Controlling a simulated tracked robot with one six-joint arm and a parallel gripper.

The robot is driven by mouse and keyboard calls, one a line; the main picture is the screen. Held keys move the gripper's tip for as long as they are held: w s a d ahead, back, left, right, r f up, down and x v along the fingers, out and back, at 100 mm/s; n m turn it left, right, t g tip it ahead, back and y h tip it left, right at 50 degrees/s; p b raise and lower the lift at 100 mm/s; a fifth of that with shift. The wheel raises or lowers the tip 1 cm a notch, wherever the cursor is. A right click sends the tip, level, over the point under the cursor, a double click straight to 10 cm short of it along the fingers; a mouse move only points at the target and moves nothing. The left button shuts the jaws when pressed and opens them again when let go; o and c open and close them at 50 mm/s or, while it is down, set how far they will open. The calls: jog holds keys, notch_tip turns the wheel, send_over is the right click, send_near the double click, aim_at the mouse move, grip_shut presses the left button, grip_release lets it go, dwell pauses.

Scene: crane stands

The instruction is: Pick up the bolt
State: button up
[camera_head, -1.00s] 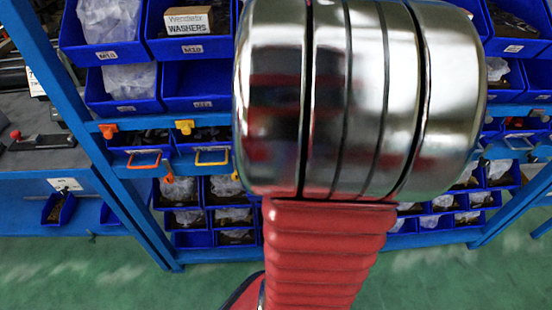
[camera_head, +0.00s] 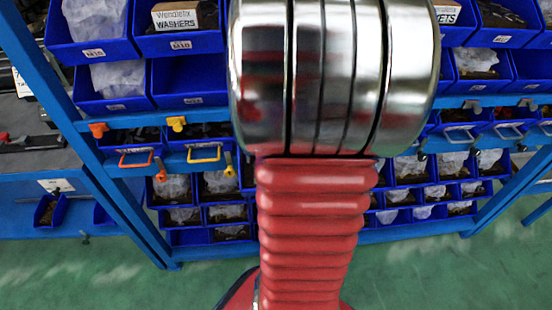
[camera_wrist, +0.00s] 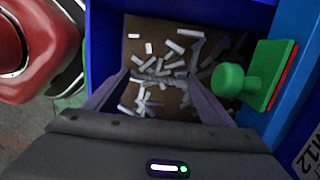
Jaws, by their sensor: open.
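Several loose, short, silver bolts (camera_wrist: 142,102) lie in a brown-bottomed blue bin (camera_wrist: 255,10) in the wrist view. They point in different directions, and I cannot tell one particular bolt apart. My gripper (camera_wrist: 158,78) is open, with its two dark fingers spread over the middle of the pile. Bolts show between and beyond the fingertips. I cannot tell whether the fingertips touch any of them. Part of the pile is hidden by the fingers and the wrist housing. The gripper is not in the head view, where my chrome and red arm blocks the middle.
A green knob and plate (camera_wrist: 265,78) stand close to the right finger at the bin's right side. A label marked M12 (camera_wrist: 308,155) is beside it. The head view shows a blue rack of bins, with a washers box (camera_head: 184,16) and orange and yellow drawer handles (camera_head: 204,154).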

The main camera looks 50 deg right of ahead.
dwell(0.5)
jog(key=c, duration=1.1)
jog(key=shift+c, duration=0.2)
notch_tip(320, 180, up, 18)
dwell(0.6)
